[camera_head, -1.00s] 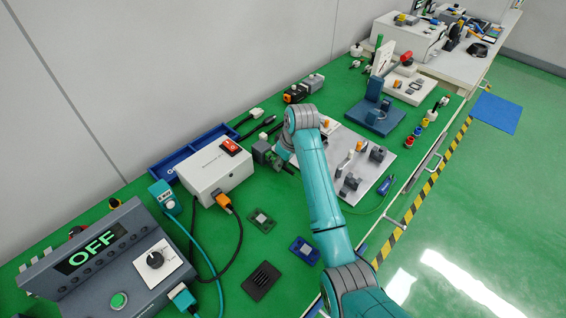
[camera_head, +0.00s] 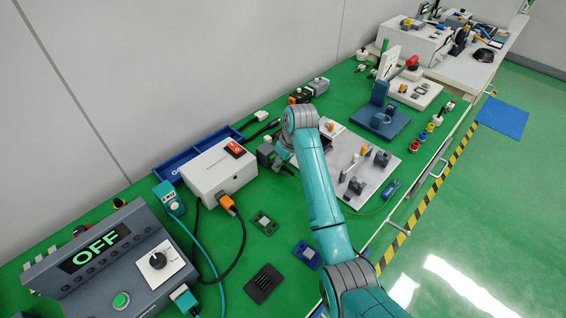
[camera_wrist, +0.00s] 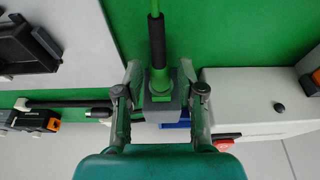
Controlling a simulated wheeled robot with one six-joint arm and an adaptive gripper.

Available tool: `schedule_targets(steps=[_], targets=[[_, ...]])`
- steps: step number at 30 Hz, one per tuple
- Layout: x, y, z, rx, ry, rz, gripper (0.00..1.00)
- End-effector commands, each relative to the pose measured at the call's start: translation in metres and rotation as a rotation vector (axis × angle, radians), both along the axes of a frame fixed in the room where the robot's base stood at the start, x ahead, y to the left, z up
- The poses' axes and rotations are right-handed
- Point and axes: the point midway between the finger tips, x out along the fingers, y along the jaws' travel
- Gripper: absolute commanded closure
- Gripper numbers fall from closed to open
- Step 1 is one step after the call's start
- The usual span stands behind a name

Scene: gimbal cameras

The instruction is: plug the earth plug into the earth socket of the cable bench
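My gripper (camera_wrist: 161,84) is closed around a green plug (camera_wrist: 160,77) with a grey block-shaped end (camera_wrist: 162,110). A black sleeve and green cable (camera_wrist: 156,35) run from the plug to the top of the wrist view. In the head view my gripper (camera_head: 273,160) hangs over the bench between the white box and the grey plate, partly hidden by my arm. The cable bench (camera_head: 196,238) has a green top. I cannot make out which fitting is the earth socket.
A white box (camera_head: 215,175) with a red switch and orange plug stands left of my gripper. A blue tray (camera_head: 178,166) lies behind it. A grey plate (camera_head: 384,178) with posts lies right of my arm. A control box reading OFF (camera_head: 75,275) stands front left.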

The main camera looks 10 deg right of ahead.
Motion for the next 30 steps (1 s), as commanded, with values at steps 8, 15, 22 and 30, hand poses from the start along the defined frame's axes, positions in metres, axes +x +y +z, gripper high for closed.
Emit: schedule_targets(steps=[8,15,22,30], targets=[[0.0,0.0,0.0,-0.001,0.001,0.0,0.47],[-0.004,-0.003,0.018,0.0,-0.002,0.0,0.47],[-0.013,-0.009,0.052,0.0,-0.002,0.0,0.47],[-0.019,-0.013,0.071,0.001,0.001,0.0,0.47]])
